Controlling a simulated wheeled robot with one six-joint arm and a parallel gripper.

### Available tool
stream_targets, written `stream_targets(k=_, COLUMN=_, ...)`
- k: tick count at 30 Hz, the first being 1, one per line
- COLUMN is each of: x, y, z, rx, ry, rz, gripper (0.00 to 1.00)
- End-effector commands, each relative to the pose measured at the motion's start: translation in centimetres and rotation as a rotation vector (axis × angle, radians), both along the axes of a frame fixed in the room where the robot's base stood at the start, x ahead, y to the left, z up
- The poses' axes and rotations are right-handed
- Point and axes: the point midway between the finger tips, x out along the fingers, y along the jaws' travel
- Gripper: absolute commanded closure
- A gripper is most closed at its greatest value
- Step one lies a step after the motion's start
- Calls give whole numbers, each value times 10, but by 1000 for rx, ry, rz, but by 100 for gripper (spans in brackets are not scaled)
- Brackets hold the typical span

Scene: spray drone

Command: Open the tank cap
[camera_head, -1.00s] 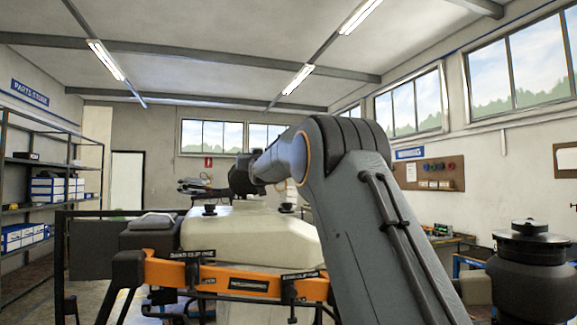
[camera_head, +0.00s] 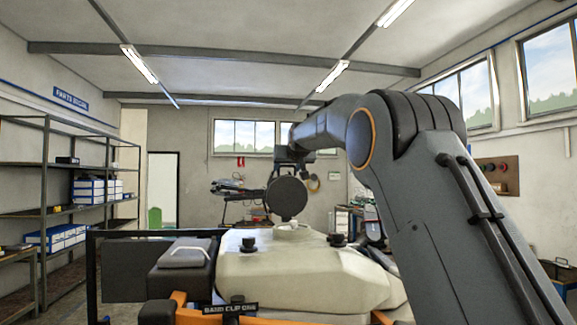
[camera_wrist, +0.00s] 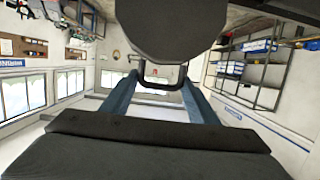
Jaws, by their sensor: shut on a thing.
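The drone's cream tank (camera_head: 300,270) stands in front of me, with a pale open neck (camera_head: 288,229) on its top. A dark round cap (camera_head: 287,198) hangs tilted above the neck, its flat face towards the head camera and a small gap below it. My gripper (camera_head: 291,168) is shut on the cap from above; its fingers are small and dark in the head view. In the wrist view a large dark rounded shape, seemingly the cap (camera_wrist: 185,25), fills the top middle beyond the blue-grey fingers. The exact contact is hard to make out.
Two small black knobs (camera_head: 249,244) flank the neck on the tank top. A dark box (camera_head: 180,263) sits left of the tank, above an orange frame (camera_head: 180,312). Shelves (camera_head: 45,185) stand on the left. The air around the cap is clear.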

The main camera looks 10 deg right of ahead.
Motion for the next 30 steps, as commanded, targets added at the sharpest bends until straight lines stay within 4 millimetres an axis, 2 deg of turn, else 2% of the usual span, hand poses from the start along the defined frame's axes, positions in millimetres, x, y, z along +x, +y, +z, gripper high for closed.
stream_targets(k=1, x=-1, y=1, z=5, rx=-1, ry=-8, rz=1, gripper=86)
stream_targets(k=10, x=-1, y=-7, z=5, rx=0, ry=-7, rz=-7, gripper=86)
stream_targets(k=11, x=-1, y=-7, z=5, rx=0, ry=-7, rz=-8, gripper=41)
stream_targets(k=12, x=-1, y=-8, z=5, rx=0, ry=-7, rz=-8, gripper=38)
stream_targets(k=23, x=-4, y=-7, z=3, rx=1, ry=-3, rz=-8, gripper=38)
stream_targets(k=30, x=-29, y=-6, z=8, rx=0, ry=-4, rz=-6, gripper=38)
